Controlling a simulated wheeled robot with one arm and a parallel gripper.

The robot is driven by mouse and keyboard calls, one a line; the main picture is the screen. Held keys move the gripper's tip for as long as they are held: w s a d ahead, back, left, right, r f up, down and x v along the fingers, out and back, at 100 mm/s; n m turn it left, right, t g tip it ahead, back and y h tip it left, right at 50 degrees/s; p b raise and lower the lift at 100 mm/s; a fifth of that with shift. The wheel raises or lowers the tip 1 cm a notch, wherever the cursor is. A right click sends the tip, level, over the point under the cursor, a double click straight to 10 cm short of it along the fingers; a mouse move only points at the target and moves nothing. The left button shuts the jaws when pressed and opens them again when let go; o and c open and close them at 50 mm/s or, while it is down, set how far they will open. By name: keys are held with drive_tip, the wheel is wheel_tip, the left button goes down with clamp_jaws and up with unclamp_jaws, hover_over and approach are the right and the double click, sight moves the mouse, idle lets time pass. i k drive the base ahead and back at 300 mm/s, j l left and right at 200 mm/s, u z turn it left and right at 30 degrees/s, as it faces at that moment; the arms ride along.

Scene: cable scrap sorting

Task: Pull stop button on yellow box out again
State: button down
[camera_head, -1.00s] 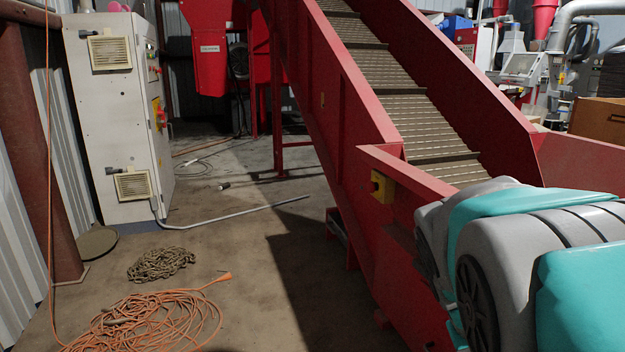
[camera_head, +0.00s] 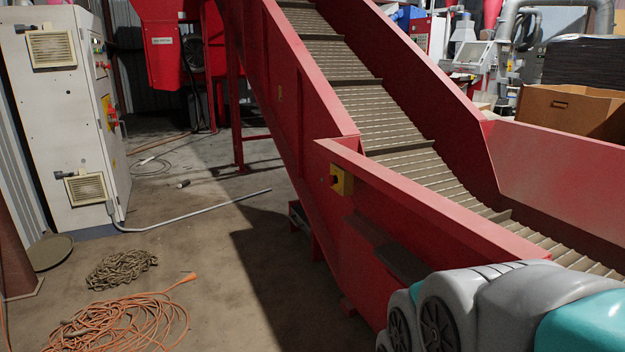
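The yellow box (camera_head: 341,180) is fixed to the side of the red conveyor's lower hopper, near the middle of the head view. A small dark button (camera_head: 334,180) shows on its left-facing side; whether it is pressed in or out is too small to tell. My grey and teal arm fills the lower right corner, in front of the conveyor side. My gripper is outside the picture, and nothing shows touching the yellow box.
The red conveyor (camera_head: 300,110) rises to the back left. A white cabinet (camera_head: 65,120) stands left. A chain (camera_head: 121,269) and a coiled orange cable (camera_head: 125,322) lie on the floor. A cardboard box (camera_head: 570,112) stands right. Floor left of the conveyor is partly clear.

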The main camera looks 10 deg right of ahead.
sight(330, 178)
drive_tip(key=i+j, duration=0.95)
drive_tip(key=i, duration=0.15)
drive_tip(key=l+z, duration=0.05)
